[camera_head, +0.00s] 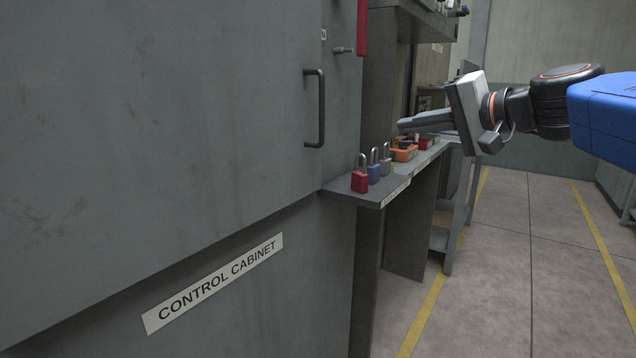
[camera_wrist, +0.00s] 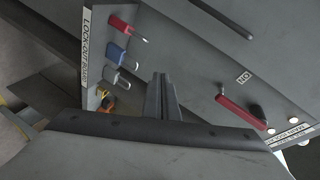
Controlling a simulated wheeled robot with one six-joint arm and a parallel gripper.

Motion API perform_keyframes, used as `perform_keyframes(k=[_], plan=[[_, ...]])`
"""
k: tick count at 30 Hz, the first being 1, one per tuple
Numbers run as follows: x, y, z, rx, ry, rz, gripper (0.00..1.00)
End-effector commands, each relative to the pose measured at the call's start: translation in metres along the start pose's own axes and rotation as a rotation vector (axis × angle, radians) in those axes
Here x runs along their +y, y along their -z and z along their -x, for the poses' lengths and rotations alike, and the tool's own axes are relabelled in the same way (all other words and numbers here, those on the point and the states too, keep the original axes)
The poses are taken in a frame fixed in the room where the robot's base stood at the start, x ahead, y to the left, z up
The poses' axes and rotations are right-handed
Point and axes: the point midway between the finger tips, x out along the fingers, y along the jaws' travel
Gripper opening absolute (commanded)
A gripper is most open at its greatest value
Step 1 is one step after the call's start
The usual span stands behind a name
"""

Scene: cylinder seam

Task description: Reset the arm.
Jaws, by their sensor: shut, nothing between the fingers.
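My gripper (camera_head: 402,124) reaches in from the right at the end of my blue arm, above the far part of a narrow grey shelf (camera_head: 400,188). Its fingers point left toward the cabinet side and are together, with nothing held. In the wrist view the shut fingers (camera_wrist: 160,84) stand in the middle, apart from everything around them. The grey control cabinet (camera_head: 180,120) fills the left of the head view, with a dark vertical handle (camera_head: 321,108).
A red padlock (camera_head: 359,180), a blue padlock (camera_head: 374,170) and a grey padlock (camera_head: 385,160) stand on the shelf. Behind them is an orange bin (camera_head: 404,154). A red lever (camera_wrist: 240,112) shows in the wrist view. The floor (camera_head: 500,260) at right is clear.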

Motion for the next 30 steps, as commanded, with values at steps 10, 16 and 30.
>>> perform_keyframes(k=[10,16,30], plan=[[0.171,-0.129,0.037,-0.2,-0.418,0.256,0.0],[0.271,-0.184,0.083,-0.315,-0.656,0.43,0.0],[0.377,-0.224,0.148,-0.441,-0.926,0.662,0.0]])
